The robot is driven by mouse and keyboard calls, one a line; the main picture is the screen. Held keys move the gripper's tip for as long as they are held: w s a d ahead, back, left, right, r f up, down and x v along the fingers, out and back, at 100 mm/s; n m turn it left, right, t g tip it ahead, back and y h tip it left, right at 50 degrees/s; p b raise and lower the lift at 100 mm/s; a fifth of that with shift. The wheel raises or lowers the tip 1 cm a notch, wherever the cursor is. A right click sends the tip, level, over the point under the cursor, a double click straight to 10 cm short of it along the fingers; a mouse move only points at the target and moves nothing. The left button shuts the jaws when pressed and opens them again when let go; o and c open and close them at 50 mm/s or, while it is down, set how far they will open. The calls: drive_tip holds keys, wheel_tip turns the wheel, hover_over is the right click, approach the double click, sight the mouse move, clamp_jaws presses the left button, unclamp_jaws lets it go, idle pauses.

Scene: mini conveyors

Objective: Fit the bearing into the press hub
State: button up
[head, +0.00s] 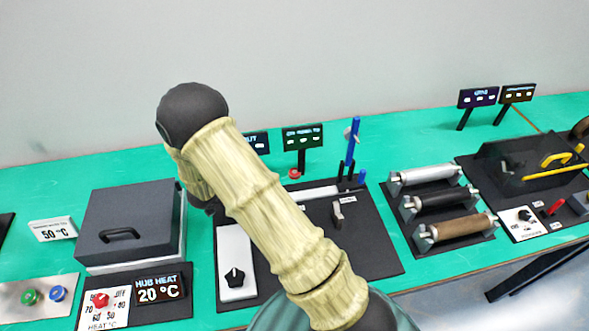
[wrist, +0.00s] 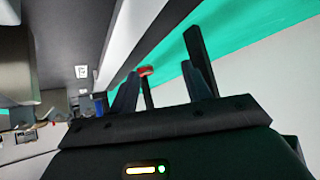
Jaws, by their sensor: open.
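My gripper (wrist: 163,82) shows in the wrist view with its two dark fingers apart and nothing between them that I can make out. In the head view my arm crosses the middle of the bench and hides the gripper. I cannot pick out the bearing or the press hub in either view. A dark lidded box (head: 125,215) stands at the left. A display (head: 160,290) in front of it reads HUB HEAT 20 °C.
A white panel with a black knob (head: 235,277) lies beside my arm. Rollers (head: 458,229) and a dark-covered unit (head: 515,165) stand right. Green bench (head: 400,150) shows behind.

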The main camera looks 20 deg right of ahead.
drive_tip(key=shift+s+d+f+m+g+h, duration=0.15)
drive_tip(key=shift+s+f+m+g+h, duration=0.25)
drive_tip(key=shift+s, duration=0.25)
drive_tip(key=shift+s+d+f+m+g+h, duration=0.15)
drive_tip(key=shift+s+f+m+g+h, duration=0.2)
drive_tip(key=shift+s+h, duration=0.2)
drive_tip(key=p, duration=0.2)
approach(295, 172)
drive_tip(key=shift+w+d+f, duration=0.1)
drive_tip(key=shift+d+f, duration=0.2)
drive_tip(key=shift+f, duration=0.2)
drive_tip(key=shift+w+d+f, duration=0.1)
drive_tip(key=shift+d+f, duration=0.2)
drive_tip(key=shift+f, duration=0.25)
drive_tip(key=shift+d, duration=0.15)
drive_tip(key=x, duration=0.3)
drive_tip(key=p+x, duration=0.1)
drive_tip(key=x, duration=0.2)
drive_tip(key=shift+w+d+r, duration=0.15)
drive_tip(key=shift+r, duration=0.1)
